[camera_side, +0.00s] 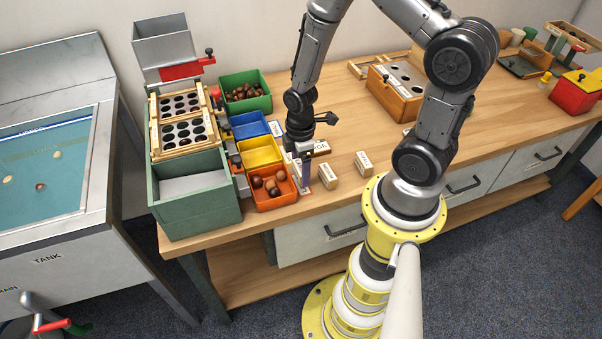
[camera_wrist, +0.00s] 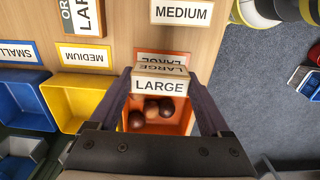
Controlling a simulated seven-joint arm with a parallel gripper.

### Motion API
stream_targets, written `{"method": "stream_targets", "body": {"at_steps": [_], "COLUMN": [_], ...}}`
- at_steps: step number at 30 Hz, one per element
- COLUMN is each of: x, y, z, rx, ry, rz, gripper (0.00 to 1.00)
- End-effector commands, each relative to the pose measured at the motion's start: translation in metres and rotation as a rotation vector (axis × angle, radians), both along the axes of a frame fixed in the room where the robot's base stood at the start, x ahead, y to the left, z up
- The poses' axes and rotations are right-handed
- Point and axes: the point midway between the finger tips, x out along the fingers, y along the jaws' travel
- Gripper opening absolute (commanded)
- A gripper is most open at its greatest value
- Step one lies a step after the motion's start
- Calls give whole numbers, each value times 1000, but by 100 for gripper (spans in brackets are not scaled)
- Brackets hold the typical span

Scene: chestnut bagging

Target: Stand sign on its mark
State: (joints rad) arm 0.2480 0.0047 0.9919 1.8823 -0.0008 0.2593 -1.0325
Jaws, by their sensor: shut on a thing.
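The LARGE sign (camera_wrist: 160,84) is a small wooden block with white lettered faces. In the wrist view my gripper (camera_wrist: 162,90) is shut on it, one finger on each side. The orange-edged LARGE mark (camera_wrist: 150,57) lies on the table just beyond the sign, partly hidden by it. Its lettering is upside down in this view. The orange bin (camera_wrist: 184,122) with several chestnuts shows below the sign. In the side view my gripper (camera_side: 302,172) points down beside the orange bin (camera_side: 263,202). I cannot tell whether the sign touches the table.
The yellow bin (camera_side: 257,152) and blue bin (camera_side: 247,126) sit beside the orange one, with the MEDIUM mark (camera_wrist: 85,56) and SMALL mark (camera_wrist: 18,52). The table's right half (camera_side: 460,150) has free room.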

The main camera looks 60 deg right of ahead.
Motion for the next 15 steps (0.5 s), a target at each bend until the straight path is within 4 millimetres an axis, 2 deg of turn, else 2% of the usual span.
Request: {"method": "stream_targets", "body": {"at_steps": [3, 5, 15], "x": [-3, -2, -2], "y": [1, 1, 1], "z": [-19, -24, -27], "rx": [1, 1, 1], "ry": [7, 6, 4], "rz": [0, 0, 0], "gripper": [28, 28, 28]}}
